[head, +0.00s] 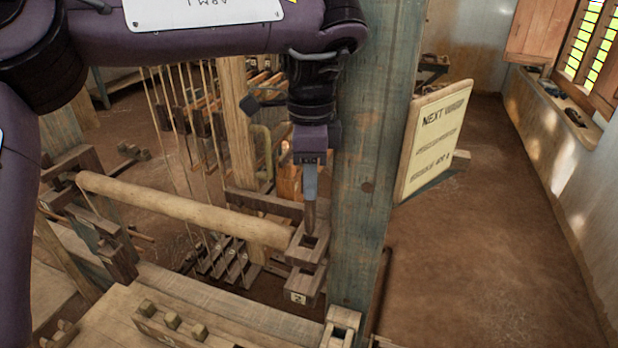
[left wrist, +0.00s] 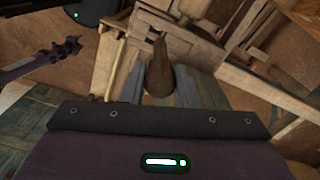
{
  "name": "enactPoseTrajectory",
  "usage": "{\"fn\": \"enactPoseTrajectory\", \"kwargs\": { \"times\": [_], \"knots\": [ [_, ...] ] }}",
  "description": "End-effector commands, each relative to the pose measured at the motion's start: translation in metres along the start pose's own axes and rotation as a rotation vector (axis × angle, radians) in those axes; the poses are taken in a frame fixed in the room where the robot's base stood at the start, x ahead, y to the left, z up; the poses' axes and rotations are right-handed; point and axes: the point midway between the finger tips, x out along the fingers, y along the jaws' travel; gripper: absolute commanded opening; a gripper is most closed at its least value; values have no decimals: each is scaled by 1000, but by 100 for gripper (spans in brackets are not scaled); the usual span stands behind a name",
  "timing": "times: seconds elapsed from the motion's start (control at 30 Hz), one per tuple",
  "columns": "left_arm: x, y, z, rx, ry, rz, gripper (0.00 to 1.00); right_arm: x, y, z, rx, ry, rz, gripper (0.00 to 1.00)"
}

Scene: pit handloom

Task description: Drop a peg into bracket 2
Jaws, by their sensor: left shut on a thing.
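My left gripper (head: 310,188) points straight down and is shut on a brown wooden peg (head: 309,216). The peg hangs upright, its lower end at or just above the dark square hole of bracket 2 (head: 297,259); I cannot tell whether the tip has entered. The bracket is a dark wooden block beside the post, with a white number tag (head: 298,298) below it. In the left wrist view the peg (left wrist: 159,75) sits between the two grey fingers.
A blue-green post (head: 372,170) stands close right of the gripper, with a sign board (head: 432,140) on it. A round wooden beam (head: 190,207) runs left from the bracket. A block with several pegs (head: 172,321) lies in front. The floor at right is clear.

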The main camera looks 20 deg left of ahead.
Motion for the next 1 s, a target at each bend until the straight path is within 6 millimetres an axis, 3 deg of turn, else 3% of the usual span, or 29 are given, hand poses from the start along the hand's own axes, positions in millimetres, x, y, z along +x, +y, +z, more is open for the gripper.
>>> {"fn": "enactPoseTrajectory", "kwargs": {
  "times": [0.17, 0.4, 0.53, 0.67, 0.87, 1.0],
  "knots": [
    [3, 0, 0, 0, 1, 2, 5, 0, 4, -8, -1, 10, 4, 53],
    [18, 0, 0, 1, 1, 3, 5, -1, 1, 31, -3, -43, 0, 53],
    [27, 0, 0, -1, 1, 2, 5, -2, 0, 42, -4, -59, 0, 53],
    [37, 0, 0, -1, 0, 3, 5, -1, 2, 34, -4, -48, 2, 53],
    [50, 0, 0, 0, 0, 3, 5, -1, 6, 2, -4, -1, 7, 53],
    [60, 0, 0, -1, 1, 2, 5, 0, 6, 2, -4, 0, 7, 53]
  ]
}}
